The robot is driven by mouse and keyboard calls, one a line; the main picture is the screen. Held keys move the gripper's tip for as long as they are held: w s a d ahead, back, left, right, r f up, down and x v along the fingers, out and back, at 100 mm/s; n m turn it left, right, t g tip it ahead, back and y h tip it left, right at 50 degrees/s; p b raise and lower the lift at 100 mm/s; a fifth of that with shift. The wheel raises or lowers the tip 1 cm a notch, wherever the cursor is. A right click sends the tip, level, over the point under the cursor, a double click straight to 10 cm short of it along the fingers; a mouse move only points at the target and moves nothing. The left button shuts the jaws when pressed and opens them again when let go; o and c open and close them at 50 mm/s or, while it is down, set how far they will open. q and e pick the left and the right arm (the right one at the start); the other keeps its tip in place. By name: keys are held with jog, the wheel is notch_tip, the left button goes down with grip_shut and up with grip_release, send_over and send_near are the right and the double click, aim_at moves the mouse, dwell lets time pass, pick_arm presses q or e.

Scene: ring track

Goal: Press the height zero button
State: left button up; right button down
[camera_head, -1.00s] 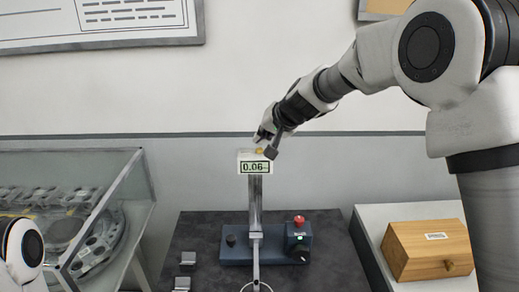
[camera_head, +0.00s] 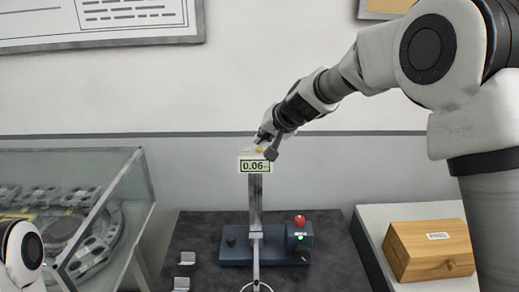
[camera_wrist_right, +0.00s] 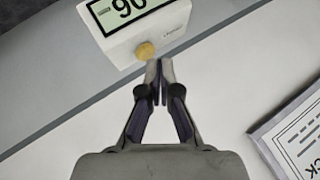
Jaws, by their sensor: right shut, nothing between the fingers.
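The height gauge's white display head (camera_head: 246,167) sits on top of a metal column (camera_head: 255,205) and reads 0.06. A yellow button (camera_head: 259,149) is on top of the head. In the right wrist view the yellow button (camera_wrist_right: 145,50) sits on the edge of the white head (camera_wrist_right: 168,30). My right gripper (camera_head: 262,139) is shut and empty at the head's top. In the right wrist view its fingertips (camera_wrist_right: 159,66) are just beside the button; I cannot tell whether they touch. My left gripper is out of view.
The gauge's blue base (camera_head: 237,253) stands on a dark table (camera_head: 200,233), beside a control box with a red button (camera_head: 299,220). A glass case (camera_head: 125,195) is at left. A wooden box (camera_head: 428,250) stands on a white surface at right. A framed sign hangs on the wall.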

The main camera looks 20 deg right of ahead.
aim_at(262, 148)
jog(key=shift+f+b, duration=0.55)
jog(key=shift+b, duration=0.05)
dwell(0.5)
dwell(0.3)
jog(key=shift+r+p, duration=0.8)
jog(key=shift+r, duration=0.15)
notch_tip(262, 148, up, 5)
jog(key=p, duration=0.4)
jog(key=shift+r, duration=0.1)
jog(key=shift+f, duration=0.2)
